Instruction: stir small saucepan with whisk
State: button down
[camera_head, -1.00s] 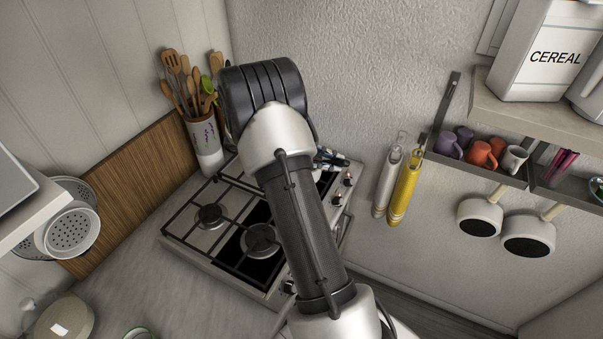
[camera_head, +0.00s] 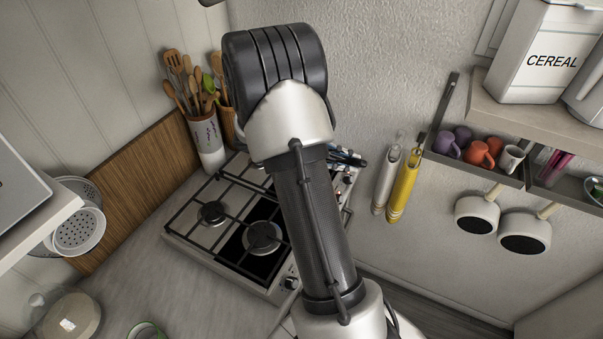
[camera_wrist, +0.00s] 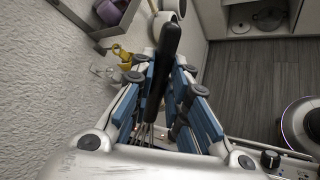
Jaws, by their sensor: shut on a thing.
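My gripper (camera_wrist: 161,88) is shut on the whisk in the wrist view. The whisk's black handle (camera_wrist: 168,45) stands between the blue finger pads, and thin wires (camera_wrist: 150,134) show below them, with their lower ends hidden. In the head view only a small part of my gripper (camera_head: 347,157) shows beside my arm, over the back right of the stove (camera_head: 235,220). My arm hides that part of the stove, so I cannot tell whether a small saucepan stands there. Two white pans with dark bottoms, (camera_head: 477,215) and (camera_head: 525,236), hang on the right wall.
A utensil crock (camera_head: 207,140) stands behind the stove. Yellow (camera_head: 403,181) and white (camera_head: 386,181) holders hang on the wall near my gripper. A shelf with mugs (camera_head: 483,153) and a cereal box (camera_head: 545,55) are at right. The front left counter has a bare patch.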

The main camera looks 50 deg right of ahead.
jog(key=shift+r, duration=0.15)
notch_tip(320, 180, up, 4)
jog(key=p, duration=0.2)
jog(key=shift+p, duration=0.3)
jog(key=shift+f, duration=0.2)
